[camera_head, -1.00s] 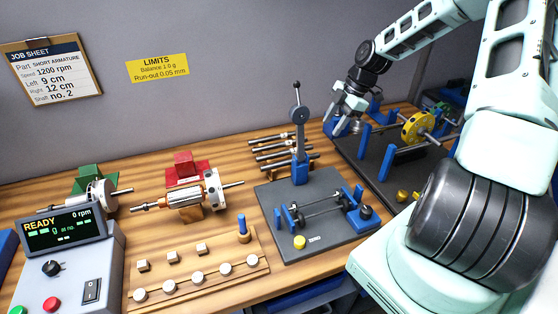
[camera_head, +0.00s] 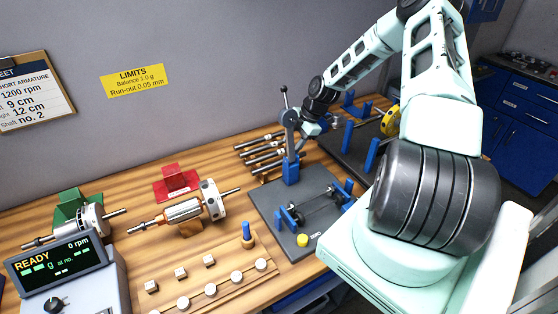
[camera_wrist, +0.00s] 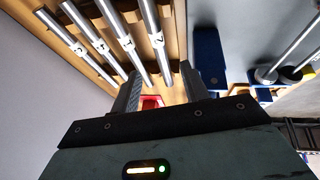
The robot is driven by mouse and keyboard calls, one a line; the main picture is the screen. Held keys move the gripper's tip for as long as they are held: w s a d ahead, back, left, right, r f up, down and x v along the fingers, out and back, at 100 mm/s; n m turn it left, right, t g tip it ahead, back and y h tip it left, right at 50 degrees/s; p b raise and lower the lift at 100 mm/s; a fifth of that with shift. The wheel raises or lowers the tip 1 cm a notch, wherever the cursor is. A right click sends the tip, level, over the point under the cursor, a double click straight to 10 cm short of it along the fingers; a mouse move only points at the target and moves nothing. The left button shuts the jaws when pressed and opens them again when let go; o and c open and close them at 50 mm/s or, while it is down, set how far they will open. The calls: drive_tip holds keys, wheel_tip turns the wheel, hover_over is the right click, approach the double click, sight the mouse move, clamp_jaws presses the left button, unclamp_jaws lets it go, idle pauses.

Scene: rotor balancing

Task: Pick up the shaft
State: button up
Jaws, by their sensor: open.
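Several steel shafts (camera_head: 262,151) lie side by side on a wooden rack at the back of the bench, left of the lever stand. In the wrist view the shafts (camera_wrist: 147,22) run across the upper left, each with a small white number tag that I cannot read surely. The job sheet (camera_head: 30,92) names shaft no. 2. My gripper (camera_wrist: 162,88) is open, and nothing shows held between its fingers. The shaft ends appear just beyond the fingers. In the head view my gripper (camera_head: 310,130) is beside the lever stand, partly hidden, to the right of the shafts.
The lever stand (camera_head: 290,135) rises from a dark plate close to my gripper. A rotor (camera_head: 185,210) lies on a wooden support, with a red holder (camera_head: 178,182) behind it. A wooden block of pegs and a READY console stand in front. A yellow-disc fixture (camera_head: 390,121) is at the right.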

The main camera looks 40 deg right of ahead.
sight(282, 160)
drive_tip(key=shift+p+x, duration=1.1)
drive_tip(key=shift+x, duration=2.65)
clamp_jaws()
